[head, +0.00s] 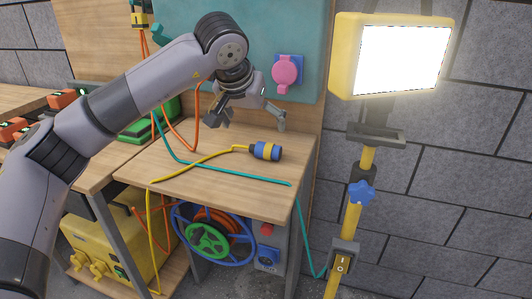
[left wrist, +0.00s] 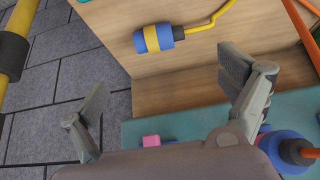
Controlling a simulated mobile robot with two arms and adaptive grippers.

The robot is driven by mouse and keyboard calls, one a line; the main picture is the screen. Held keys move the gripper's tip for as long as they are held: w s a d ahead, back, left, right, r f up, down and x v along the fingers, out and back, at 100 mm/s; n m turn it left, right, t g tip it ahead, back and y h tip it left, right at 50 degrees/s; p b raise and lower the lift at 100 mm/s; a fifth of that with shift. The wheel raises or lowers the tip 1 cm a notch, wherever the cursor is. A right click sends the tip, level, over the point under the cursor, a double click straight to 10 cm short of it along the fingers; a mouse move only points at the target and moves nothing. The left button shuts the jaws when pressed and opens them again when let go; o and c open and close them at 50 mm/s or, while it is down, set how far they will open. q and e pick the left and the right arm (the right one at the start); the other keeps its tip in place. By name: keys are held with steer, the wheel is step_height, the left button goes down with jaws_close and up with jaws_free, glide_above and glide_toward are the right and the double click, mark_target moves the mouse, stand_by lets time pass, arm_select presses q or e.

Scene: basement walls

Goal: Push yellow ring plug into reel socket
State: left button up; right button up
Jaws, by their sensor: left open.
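The yellow ring plug (head: 267,151), blue with a yellow band and a yellow cable, lies on its side on the wooden table top near the right edge. It also shows in the left wrist view (left wrist: 158,39). My left gripper (head: 247,122) is open and empty above and behind the plug, fingers spread, not touching it. The cable reel (head: 212,237), with a blue rim and green hub, is under the table. A blue socket (head: 267,257) sits on a grey panel at its right, below a red part. My right gripper is not in view.
A blue wall socket with a pink cover (head: 286,72) is on the teal board behind. A teal cable (head: 230,176) crosses the table front. A lit work lamp (head: 400,60) stands on the right. A yellow box (head: 110,245) is below left.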

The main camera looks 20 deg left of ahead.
mark_target(264, 145)
arm_select(q)
steer(key=b+x, duration=0.1)
steer(key=x, duration=0.7)
steer(key=shift+f, duration=0.15)
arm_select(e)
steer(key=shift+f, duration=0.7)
arm_select(q)
steer(key=shift+w+f, duration=0.1)
steer(key=shift+w+f, duration=0.2)
steer(key=shift+f, duration=0.1)
steer(key=b+x, duration=0.1)
steer(key=x, duration=0.2)
steer(key=shift+w+f, duration=0.25)
steer(key=shift+w, duration=0.05)
steer(key=shift+w+f, duration=0.2)
steer(key=shift+f, duration=0.05)
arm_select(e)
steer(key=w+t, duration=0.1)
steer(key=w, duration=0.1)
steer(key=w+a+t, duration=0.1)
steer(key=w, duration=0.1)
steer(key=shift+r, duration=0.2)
arm_select(q)
steer(key=shift+c, duration=0.3)
steer(key=c, duration=1.1)
